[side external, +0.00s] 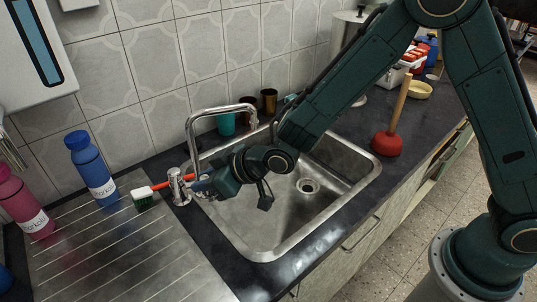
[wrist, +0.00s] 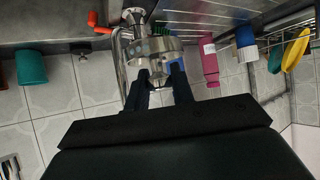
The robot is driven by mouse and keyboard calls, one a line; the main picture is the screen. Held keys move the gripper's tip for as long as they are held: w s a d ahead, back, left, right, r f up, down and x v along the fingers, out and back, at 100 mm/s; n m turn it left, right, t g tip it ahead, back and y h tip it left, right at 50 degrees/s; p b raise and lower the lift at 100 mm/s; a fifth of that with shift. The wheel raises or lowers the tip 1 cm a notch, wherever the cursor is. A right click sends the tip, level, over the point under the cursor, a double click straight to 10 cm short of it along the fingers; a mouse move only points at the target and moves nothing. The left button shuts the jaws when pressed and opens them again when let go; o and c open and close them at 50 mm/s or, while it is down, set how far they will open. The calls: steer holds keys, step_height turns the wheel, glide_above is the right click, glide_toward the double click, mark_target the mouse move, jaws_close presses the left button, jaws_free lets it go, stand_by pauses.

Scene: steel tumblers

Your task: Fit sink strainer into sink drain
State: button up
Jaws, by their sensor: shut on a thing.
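My gripper (side external: 204,184) is low at the left edge of the sink, beside the faucet. In the wrist view my gripper (wrist: 160,74) has its two dark fingers close together on a round silver metal piece, which appears to be the sink strainer (wrist: 153,48). In the side view I cannot pick the strainer out clearly from the chrome around the faucet. The sink drain (side external: 308,186) is a round metal ring with a dark hole in the basin floor. It lies uncovered, well to the right of my gripper.
The faucet (side external: 221,109) arches over the basin's back left, close to my gripper. A brush (side external: 144,200) with an orange handle lies to the left. A blue bottle (side external: 92,168) and a pink bottle (side external: 22,205) stand farther left. A red plunger (side external: 387,144) stands right of the sink.

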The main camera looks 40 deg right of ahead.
steer(key=w+d+f+m+h, duration=0.1)
steer(key=d+f+m+h, duration=0.2)
steer(key=d, duration=1)
steer(key=w+d+f+m+g+h, duration=0.1)
steer(key=d+f+m+h, duration=0.2)
steer(key=d, duration=1)
steer(key=w+d+f+m+h, duration=0.1)
steer(key=d+f+m+h, duration=0.2)
steer(key=d+m+h, duration=0.4)
steer(key=d+m, duration=0.2)
steer(key=d, duration=0.5)
steer(key=shift+w+f+g+h, duration=0.2)
steer(key=shift+w+g+h, duration=0.1)
steer(key=shift+w+h, duration=0.1)
steer(key=shift+f, duration=0.1)
step_height(320, 180, down, 16)
steer(key=shift+a, duration=0.1)
steer(key=shift+f, duration=1.85)
steer(key=shift+f, duration=0.15)
